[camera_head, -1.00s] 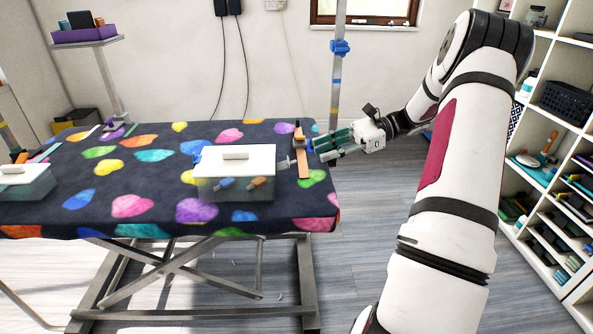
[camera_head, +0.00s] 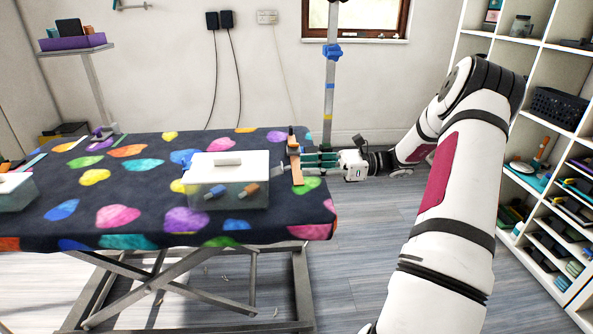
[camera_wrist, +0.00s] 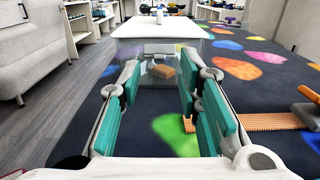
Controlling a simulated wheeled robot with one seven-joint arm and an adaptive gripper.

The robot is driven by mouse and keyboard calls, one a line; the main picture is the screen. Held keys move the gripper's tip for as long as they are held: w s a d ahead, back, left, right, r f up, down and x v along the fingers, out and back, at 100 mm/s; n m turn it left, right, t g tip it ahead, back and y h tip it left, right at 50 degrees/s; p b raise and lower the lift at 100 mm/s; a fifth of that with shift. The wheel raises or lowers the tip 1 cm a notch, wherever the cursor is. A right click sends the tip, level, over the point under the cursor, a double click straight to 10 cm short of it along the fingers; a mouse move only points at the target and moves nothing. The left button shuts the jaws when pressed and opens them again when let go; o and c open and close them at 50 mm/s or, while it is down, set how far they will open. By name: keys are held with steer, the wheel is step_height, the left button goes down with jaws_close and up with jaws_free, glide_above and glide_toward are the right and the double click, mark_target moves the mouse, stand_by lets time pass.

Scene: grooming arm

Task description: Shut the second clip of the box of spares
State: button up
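The box of spares (camera_head: 228,198) is a see-through box with a white lid (camera_head: 230,165) on the patterned table. In the wrist view the lid (camera_wrist: 160,27) is ahead, with a grey clip (camera_wrist: 160,48) on the facing wall and an orange item inside. My gripper (camera_head: 303,160) is right of the box, pointing at that end. In the wrist view its teal-padded fingers (camera_wrist: 158,85) are apart with nothing between them.
The table (camera_head: 130,215) has a dark cloth with coloured patches. An orange strip (camera_head: 296,167) lies right of the box, close by my fingers. A metal post (camera_head: 329,95) stands behind. Another box (camera_head: 12,192) is at the left edge. Shelves (camera_head: 540,110) stand at right.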

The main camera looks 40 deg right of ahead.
mark_target(281, 170)
steer(key=shift+b+x, duration=0.3)
steer(key=shift+x, duration=1.65)
steer(key=shift+c, duration=0.6)
jaws_close()
